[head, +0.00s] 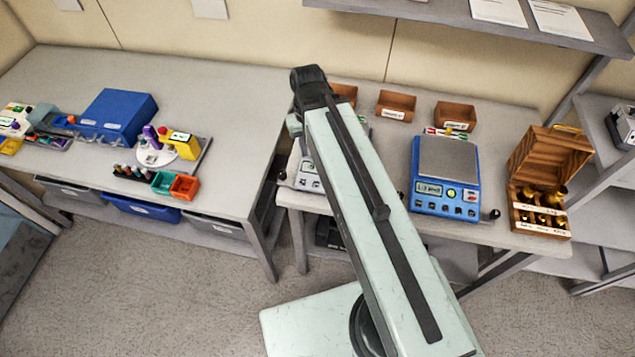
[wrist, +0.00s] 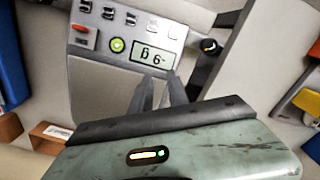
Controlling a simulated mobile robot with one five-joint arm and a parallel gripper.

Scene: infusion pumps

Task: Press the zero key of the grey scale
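The grey scale (head: 308,178) stands on the right-hand table, mostly hidden behind my arm in the head view. In the wrist view its front panel (wrist: 92,45) shows upside down at the top, with a lit display (wrist: 148,53), a round green button (wrist: 117,45), a red switch (wrist: 80,28) and a row of small keys (wrist: 108,13). The key labels are too small to read, so I cannot tell which is the zero key. My gripper (wrist: 160,82) has its two fingers slightly apart and empty, with the tips just below the display in the picture; contact cannot be told.
A blue scale (head: 445,175) stands to the right, beside an open wooden weight box (head: 540,185). Small wooden bins (head: 396,105) line the table's back. A black knob (wrist: 210,46) sits beside the grey scale. The left table (head: 220,95) holds a blue box (head: 118,114).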

